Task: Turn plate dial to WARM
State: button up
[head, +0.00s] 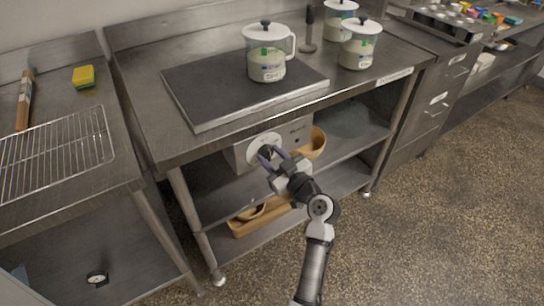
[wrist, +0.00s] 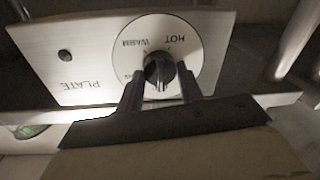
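The plate dial is a black knob (wrist: 158,70) on a round white disc (wrist: 190,32), set in a pale metal panel (wrist: 90,70) marked PLATE. In the wrist view the lettering is upside down; WARM and HOT sit above the knob, and another label at the left is partly hidden. A light line on the knob seems to point down in this view, away from WARM and HOT. In the head view the disc (head: 254,153) is on the panel under the counter. My gripper (wrist: 160,82) is open, with its fingers either side of the knob and apparent gaps between. It also shows in the head view (head: 269,158).
Above the panel is a dark hot plate (head: 215,88) with a lidded jug (head: 266,62) on it. The counter's front edge overhangs the panel. A wooden bowl (head: 317,144) sits close right of the panel, and a wooden tray (head: 262,216) is on the lower shelf.

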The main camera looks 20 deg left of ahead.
jog(key=shift+c, duration=1.4)
